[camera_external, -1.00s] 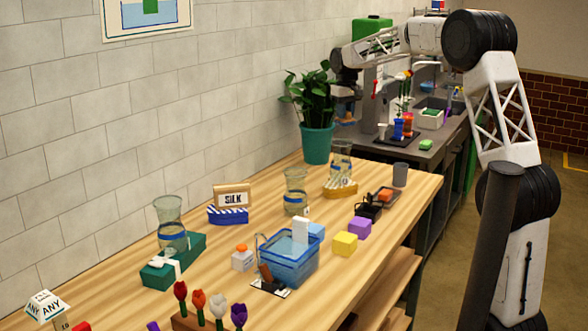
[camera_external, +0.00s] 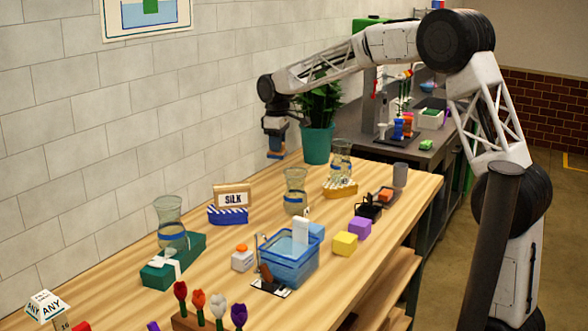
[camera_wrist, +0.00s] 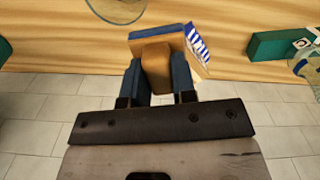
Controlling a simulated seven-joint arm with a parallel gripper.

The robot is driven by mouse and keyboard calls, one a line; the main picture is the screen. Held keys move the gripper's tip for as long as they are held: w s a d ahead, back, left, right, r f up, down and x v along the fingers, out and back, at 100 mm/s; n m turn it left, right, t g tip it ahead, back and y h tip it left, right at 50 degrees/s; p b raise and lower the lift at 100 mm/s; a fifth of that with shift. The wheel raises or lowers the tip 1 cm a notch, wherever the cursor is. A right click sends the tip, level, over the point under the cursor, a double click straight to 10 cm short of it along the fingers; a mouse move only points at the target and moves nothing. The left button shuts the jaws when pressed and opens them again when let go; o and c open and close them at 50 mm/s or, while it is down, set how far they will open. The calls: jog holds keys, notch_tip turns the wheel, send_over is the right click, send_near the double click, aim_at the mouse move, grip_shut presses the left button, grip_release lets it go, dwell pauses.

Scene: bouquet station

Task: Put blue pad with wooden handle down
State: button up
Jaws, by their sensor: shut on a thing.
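My gripper (camera_external: 276,143) hangs above the back of the wooden table, near the tiled wall and left of the potted plant. It is shut on the wooden handle (camera_wrist: 156,68) of the blue pad. The handle sits between the two blue fingers in the wrist view. The blue pad (camera_external: 275,155) shows small below the fingers in the external view, clear of the tabletop.
Glass vases (camera_external: 295,190) stand nearby, one by a green box (camera_external: 172,262). A blue clear bin (camera_external: 290,262) is in front.

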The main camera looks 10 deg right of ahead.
jog(key=s+a+f+n, duration=0.5)
jog(key=s+a, duration=0.8)
jog(key=s, duration=0.1)
jog(key=s+a+f+n, duration=0.5)
jog(key=s+a+f, duration=0.1)
jog(key=s+a, duration=0.7)
jog(key=s+a+f+n, duration=0.5)
jog(key=s+a+f, duration=0.1)
jog(key=s+a, duration=0.7)
jog(key=shift+s+a, duration=0.2)
jog(key=shift+s, duration=0.45)
jog(key=shift+s+a, duration=0.15)
jog(key=shift+s, duration=0.5)
jog(key=shift+a, duration=0.1)
jog(key=shift+w+a+f, duration=0.25)
jog(key=shift+w+a, duration=0.8)
jog(key=shift+a, duration=1.4)
jog(key=shift+w+a+f, duration=0.25)
jog(key=shift+w+a, duration=0.85)
jog(key=shift+a, duration=1.3)
jog(key=shift+w+a+f, duration=0.25)
jog(key=shift+w+a, duration=0.8)
jog(key=shift+a, duration=1.4)
jog(key=shift+f, duration=0.15)
jog(key=shift+f, duration=1.6)
jog(key=shift+f, duration=0.15)
